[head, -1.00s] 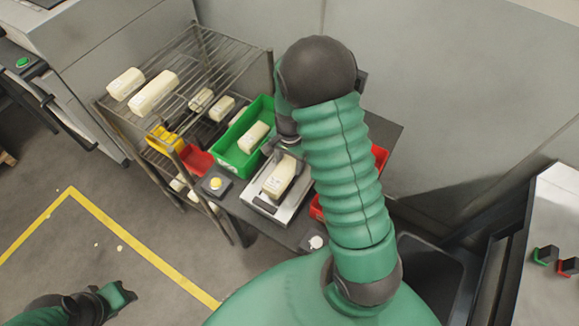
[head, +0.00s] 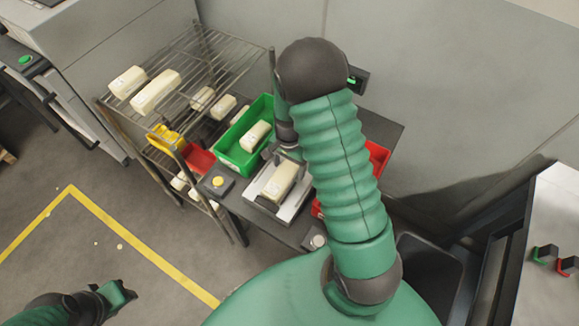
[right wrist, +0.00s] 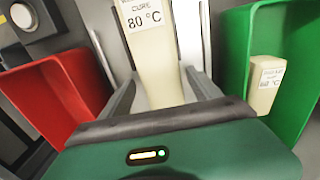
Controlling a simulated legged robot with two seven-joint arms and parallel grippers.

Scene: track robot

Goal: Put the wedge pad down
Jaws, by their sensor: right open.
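The wedge pad, a cream block (head: 281,181), lies on a metal plate (head: 264,206) on the dark bench in the head view. In the right wrist view the pad (right wrist: 155,60) bears a label reading "CURE 80 °C". My right gripper (right wrist: 160,88) is open, with one finger on each side of the pad's near end. In the head view my right gripper (head: 288,150) is at the pad's far end, mostly hidden by my arm. My left gripper (head: 120,293) is at the lower left above the floor, away from the bench; its jaws are unclear.
A green bin (head: 240,158) holding a cream block stands left of the plate. A red bin (head: 378,158) is on the right, partly behind my arm. A wire rack (head: 215,55) holds several cream blocks. A yellow button box (head: 217,182) sits at the bench's left edge.

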